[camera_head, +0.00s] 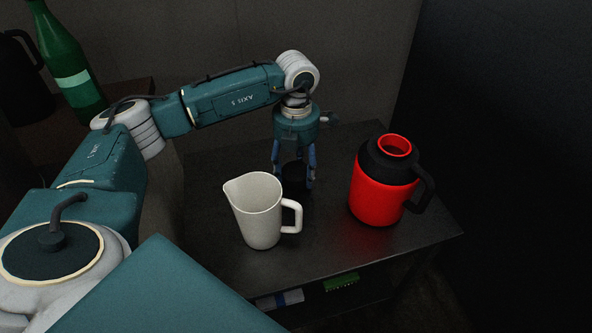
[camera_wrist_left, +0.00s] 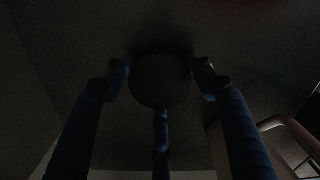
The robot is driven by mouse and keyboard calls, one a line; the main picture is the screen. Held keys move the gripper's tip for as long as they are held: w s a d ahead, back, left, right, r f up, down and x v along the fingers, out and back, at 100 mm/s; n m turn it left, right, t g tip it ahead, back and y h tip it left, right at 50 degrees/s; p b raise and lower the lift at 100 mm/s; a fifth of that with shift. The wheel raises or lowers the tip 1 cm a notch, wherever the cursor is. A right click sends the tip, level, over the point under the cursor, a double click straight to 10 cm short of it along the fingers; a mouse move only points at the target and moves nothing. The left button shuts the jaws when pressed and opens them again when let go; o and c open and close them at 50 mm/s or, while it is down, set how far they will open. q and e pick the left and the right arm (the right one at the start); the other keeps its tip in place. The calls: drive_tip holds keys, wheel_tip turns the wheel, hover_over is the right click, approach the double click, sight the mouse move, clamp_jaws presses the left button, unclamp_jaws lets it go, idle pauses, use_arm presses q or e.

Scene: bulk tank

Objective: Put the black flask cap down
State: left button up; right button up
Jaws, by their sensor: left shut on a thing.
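The black flask cap (camera_head: 294,175) is between the blue fingers of my left gripper (camera_head: 294,180), low at the table, behind the white jug. In the left wrist view the cap (camera_wrist_left: 161,80) is a dark round shape with the fingers (camera_wrist_left: 161,85) closed around it. Whether its underside touches the table is too dark to tell. The red flask (camera_head: 378,190) with a black collar and handle stands upright to the right of the gripper, its top open. My right gripper is not in view.
The white jug (camera_head: 260,212) stands directly in front of the gripper, its handle to the right. The dark table (camera_head: 330,250) has free room in front of the flask. A green bottle (camera_head: 68,65) stands at the back left. A lower shelf holds a green item (camera_head: 341,281).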

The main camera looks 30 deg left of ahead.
sight(296, 170)
use_arm(q)
drive_tip(key=shift+f, duration=0.2)
drive_tip(key=o, duration=0.7)
drive_tip(key=shift+o, duration=0.2)
drive_tip(key=shift+r, duration=0.1)
drive_tip(key=shift+r, duration=0.1)
drive_tip(key=shift+r, duration=0.3)
wheel_tip(296, 170, up, 12)
drive_tip(key=p, duration=0.2)
drive_tip(key=shift+f, duration=0.25)
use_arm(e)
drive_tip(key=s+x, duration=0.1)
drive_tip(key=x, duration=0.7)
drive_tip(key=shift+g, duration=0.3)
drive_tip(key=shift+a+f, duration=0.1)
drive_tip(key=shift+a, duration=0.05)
